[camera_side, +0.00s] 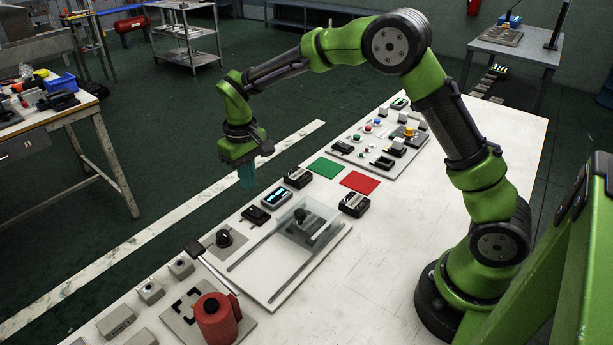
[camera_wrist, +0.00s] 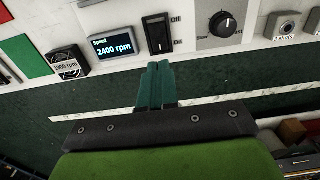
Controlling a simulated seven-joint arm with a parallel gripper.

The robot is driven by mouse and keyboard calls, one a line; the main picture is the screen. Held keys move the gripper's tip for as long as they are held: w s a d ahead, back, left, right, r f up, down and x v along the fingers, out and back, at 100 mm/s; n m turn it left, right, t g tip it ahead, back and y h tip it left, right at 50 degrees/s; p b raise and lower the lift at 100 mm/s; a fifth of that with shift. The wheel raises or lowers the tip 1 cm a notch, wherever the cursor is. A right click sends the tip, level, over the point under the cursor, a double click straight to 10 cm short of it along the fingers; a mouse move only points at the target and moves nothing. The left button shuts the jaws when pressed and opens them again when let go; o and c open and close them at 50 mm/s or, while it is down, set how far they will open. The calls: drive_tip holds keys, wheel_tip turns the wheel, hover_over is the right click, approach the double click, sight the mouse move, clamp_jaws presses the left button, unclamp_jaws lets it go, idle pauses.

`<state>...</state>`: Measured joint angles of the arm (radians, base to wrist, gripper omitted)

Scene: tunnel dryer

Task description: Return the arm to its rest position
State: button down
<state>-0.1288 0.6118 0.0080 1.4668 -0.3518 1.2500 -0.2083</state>
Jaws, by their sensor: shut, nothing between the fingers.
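My gripper (camera_side: 246,175) hangs from the green arm past the far long edge of the white table, above the floor and pointing down. Its teal fingers are shut together with nothing between them. In the wrist view the shut fingers (camera_wrist: 158,85) appear just below a black on/off switch (camera_wrist: 159,33), apart from it as far as I can tell. My arm is stretched out over the table, bent at the elbow.
The white table (camera_side: 437,222) carries a speed display (camera_wrist: 111,46) reading 2400 rpm, a black knob (camera_wrist: 223,25), green (camera_side: 325,167) and red (camera_side: 360,182) squares, a clear-covered sliding fixture (camera_side: 308,222), a red canister (camera_side: 215,318) and a button panel (camera_side: 380,142). Open floor lies beyond.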

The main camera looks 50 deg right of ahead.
idle(0.3)
drive_tip(key=shift+s+f+m, duration=0.15)
drive_tip(key=shift+s+m, duration=0.15)
drive_tip(key=shift+s, duration=0.85)
drive_tip(key=s+d+r+m+t+y, duration=0.1)
drive_tip(key=s+r+t, duration=0.2)
drive_tip(key=s+r, duration=0.4)
drive_tip(key=s+d+r+m+t+y, duration=0.1)
drive_tip(key=s+r+t, duration=0.3)
drive_tip(key=s+r, duration=0.4)
drive_tip(key=s+d+m, duration=0.1)
drive_tip(key=s, duration=0.6)
drive_tip(key=shift+s, duration=0.15)
